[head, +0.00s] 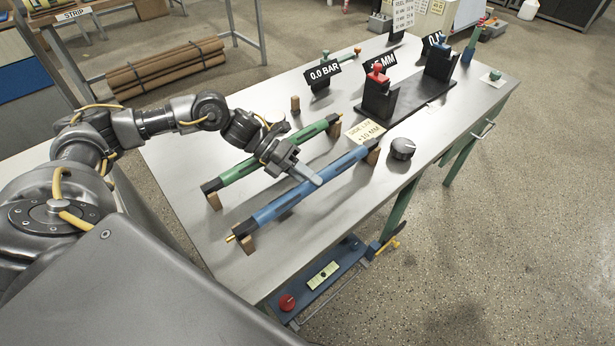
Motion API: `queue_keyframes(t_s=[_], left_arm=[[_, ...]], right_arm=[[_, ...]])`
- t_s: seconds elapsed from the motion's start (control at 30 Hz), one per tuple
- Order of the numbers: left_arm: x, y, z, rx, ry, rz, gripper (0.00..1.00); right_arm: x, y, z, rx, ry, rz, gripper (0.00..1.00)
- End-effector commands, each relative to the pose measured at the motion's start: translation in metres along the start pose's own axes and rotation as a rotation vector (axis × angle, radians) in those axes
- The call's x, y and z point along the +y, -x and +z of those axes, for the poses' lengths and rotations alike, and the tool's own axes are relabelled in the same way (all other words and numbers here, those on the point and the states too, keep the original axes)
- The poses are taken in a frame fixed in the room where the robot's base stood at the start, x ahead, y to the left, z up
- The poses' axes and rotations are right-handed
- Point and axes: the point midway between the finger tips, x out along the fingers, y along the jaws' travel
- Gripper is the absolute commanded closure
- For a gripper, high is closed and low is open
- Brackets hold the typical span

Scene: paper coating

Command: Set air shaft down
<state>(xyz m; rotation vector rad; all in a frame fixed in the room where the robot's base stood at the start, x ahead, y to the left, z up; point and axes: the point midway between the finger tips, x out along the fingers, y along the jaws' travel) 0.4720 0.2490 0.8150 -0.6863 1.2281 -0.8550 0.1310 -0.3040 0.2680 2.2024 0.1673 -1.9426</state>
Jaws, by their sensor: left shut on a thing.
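A blue shaft (282,206) with a brass-coloured tip at its near end lies along the front of the grey table (185,160), at or just over brown wooden blocks near both ends. A gap under it is too small to judge. My left gripper (312,179) comes in from the left, across a green shaft, and is shut on the middle of the blue shaft. The green shaft (238,172) lies roughly parallel behind it on wooden blocks, partly hidden by my gripper. My right gripper is not in view.
A card reading +10 MM (366,131) and a dark round knob (402,149) lie close right of the blue shaft. Black stands, one with a red block (378,75), and a 0.0 BAR display (323,74) stand farther back. A pedal board (322,276) is below the table.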

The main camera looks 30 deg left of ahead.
Motion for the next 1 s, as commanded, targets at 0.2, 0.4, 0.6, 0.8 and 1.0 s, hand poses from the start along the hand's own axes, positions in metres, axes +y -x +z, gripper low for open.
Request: queue_keyframes(t_s=[0.2, 0.4, 0.6, 0.8, 1.0], left_arm=[[-0.001, 0.000, 0.001, -0.002, -0.002, -0.002, 0.54], [-0.001, 0.000, 0.000, -0.001, -0.001, -0.001, 0.45], [0.001, 0.003, 0.000, 0.000, 0.002, 0.002, 0.45], [0.002, 0.032, 0.000, -0.003, 0.001, 0.003, 0.45], [0.002, 0.072, 0.001, -0.003, -0.001, 0.002, 0.45]], right_arm=[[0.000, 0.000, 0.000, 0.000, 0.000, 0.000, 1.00], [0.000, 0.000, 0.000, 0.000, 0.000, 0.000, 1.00], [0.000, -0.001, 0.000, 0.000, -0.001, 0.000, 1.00], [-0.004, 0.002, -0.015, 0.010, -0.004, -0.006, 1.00], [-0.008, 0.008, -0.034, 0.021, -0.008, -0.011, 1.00]])
